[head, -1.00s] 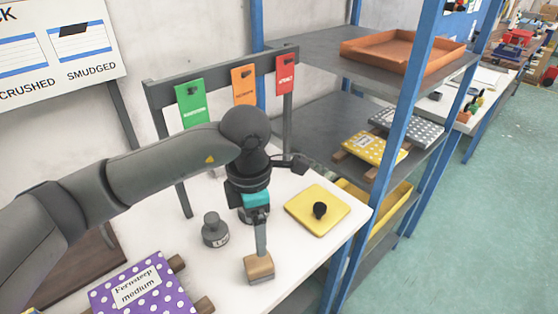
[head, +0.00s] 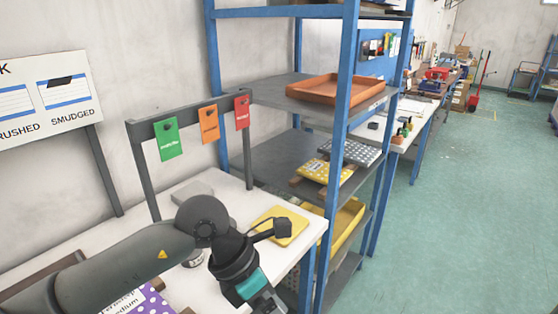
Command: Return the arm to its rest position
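My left arm comes in from the lower left, over the white table (head: 232,192). Its wrist points down and to the right, and the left gripper (head: 268,301) is at the bottom edge of the head view. Its fingertips are cut off or too unclear to show whether it is open or holds anything. My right gripper is not in view. The yellow square pad (head: 268,224) lies on the table behind the wrist and is partly covered by it. The purple dotted packet (head: 155,300) is partly hidden under the forearm.
Green (head: 168,138), orange (head: 209,124) and red (head: 242,112) cards hang on a grey rack. A blue-posted shelf (head: 340,130) stands right of the table, with an orange tray (head: 335,90) and a yellow dotted packet (head: 327,172). The green floor (head: 470,220) is clear at right.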

